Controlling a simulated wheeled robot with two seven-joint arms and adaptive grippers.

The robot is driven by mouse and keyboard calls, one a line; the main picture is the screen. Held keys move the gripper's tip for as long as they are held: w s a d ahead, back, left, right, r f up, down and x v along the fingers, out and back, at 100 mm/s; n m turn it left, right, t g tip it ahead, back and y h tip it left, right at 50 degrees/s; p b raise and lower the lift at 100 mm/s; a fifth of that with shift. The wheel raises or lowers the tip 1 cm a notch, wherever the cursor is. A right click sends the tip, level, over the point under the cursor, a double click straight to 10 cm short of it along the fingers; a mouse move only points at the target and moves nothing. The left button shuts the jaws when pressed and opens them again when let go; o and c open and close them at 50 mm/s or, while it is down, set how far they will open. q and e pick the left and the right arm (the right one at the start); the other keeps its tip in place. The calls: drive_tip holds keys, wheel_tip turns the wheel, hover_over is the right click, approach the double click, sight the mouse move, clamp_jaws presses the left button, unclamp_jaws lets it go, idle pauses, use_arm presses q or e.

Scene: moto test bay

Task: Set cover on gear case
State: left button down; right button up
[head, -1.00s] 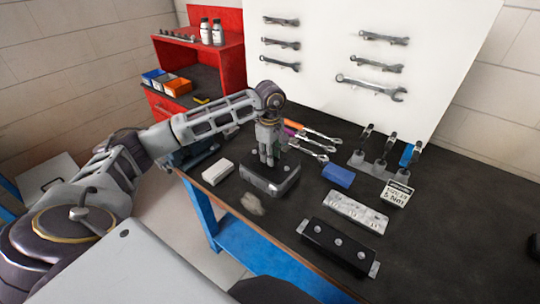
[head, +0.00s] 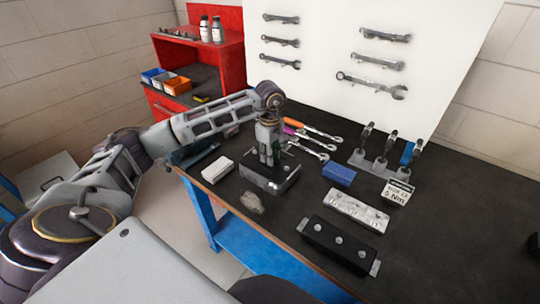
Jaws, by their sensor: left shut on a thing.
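My left gripper (head: 269,157) points down at a dark box with a lighter lower edge, which looks like the gear case (head: 284,187), near the table's front edge. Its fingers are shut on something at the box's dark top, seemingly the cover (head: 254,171). The fingers hide part of this top, and I cannot tell whether the cover rests fully on the case or sits slightly above it. My right gripper is not recognisable in view.
A white block (head: 217,169) and a crumpled rag (head: 252,203) lie close by. To the right are a blue block (head: 339,174), a silver plate (head: 357,210), a black knobbed block (head: 338,245), a torque card (head: 397,193) and a tool stand (head: 380,163). Wrenches (head: 318,148) lie behind.

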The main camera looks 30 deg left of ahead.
use_arm(q)
drive_tip(key=c, duration=1.2)
unclamp_jaws()
wheel_tip(320, 180, up, 12)
drive_tip(key=shift+r, duration=0.1)
idle(0.6)
wheel_tip(320, 180, up, 9)
drive_tip(key=p, duration=0.9)
drive_tip(key=shift+r+p, duration=0.4)
drive_tip(key=shift+p, duration=0.1)
